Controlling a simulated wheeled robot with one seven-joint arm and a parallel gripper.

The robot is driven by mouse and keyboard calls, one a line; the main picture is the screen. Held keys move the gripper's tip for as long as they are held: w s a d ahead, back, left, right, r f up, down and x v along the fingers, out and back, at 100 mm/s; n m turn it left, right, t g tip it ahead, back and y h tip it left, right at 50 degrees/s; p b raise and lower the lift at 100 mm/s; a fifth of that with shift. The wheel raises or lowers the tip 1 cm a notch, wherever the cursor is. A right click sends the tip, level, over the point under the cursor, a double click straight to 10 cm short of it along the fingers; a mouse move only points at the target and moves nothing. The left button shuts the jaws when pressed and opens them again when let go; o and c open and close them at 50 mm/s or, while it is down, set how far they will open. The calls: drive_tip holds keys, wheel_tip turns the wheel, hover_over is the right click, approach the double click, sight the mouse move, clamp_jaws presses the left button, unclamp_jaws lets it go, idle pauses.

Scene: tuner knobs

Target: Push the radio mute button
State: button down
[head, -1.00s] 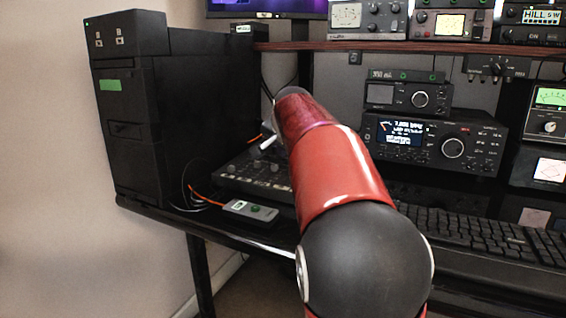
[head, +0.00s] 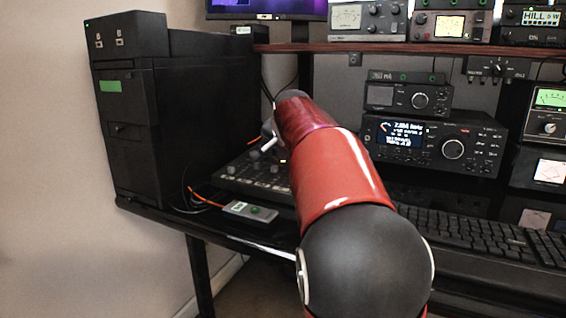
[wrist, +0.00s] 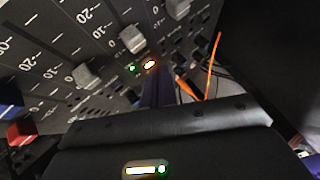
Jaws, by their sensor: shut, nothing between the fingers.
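A black mixer panel (head: 250,176) with knobs and faders lies on the desk under my arm. In the wrist view the panel (wrist: 60,60) shows grey sliders, printed scales, a lit green light (wrist: 131,68) and a glowing orange-white button (wrist: 150,64). No mute label is readable. My gripper (wrist: 158,80) is shut and empty, its dark fingertips just below the glowing button; I cannot tell whether they touch it. In the head view my red arm hides the gripper. The black radio (head: 437,143) with a lit display and large knob stands right of my arm.
A small grey box (head: 249,211) with a green button lies at the desk's front left edge, with an orange cable. A black tower (head: 125,110) stands left. A keyboard (head: 480,235) lies right. An orange cable (wrist: 213,65) runs beside my gripper.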

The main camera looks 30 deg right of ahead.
drive_tip(key=shift+r+p, duration=0.4)
drive_tip(key=shift+r, duration=0.25)
drive_tip(key=r+p, duration=0.1)
drive_tip(key=r, duration=0.1)
drive_tip(key=r+p, duration=0.4)
drive_tip(key=shift+s+a, duration=0.25)
drive_tip(key=shift+a, duration=0.05)
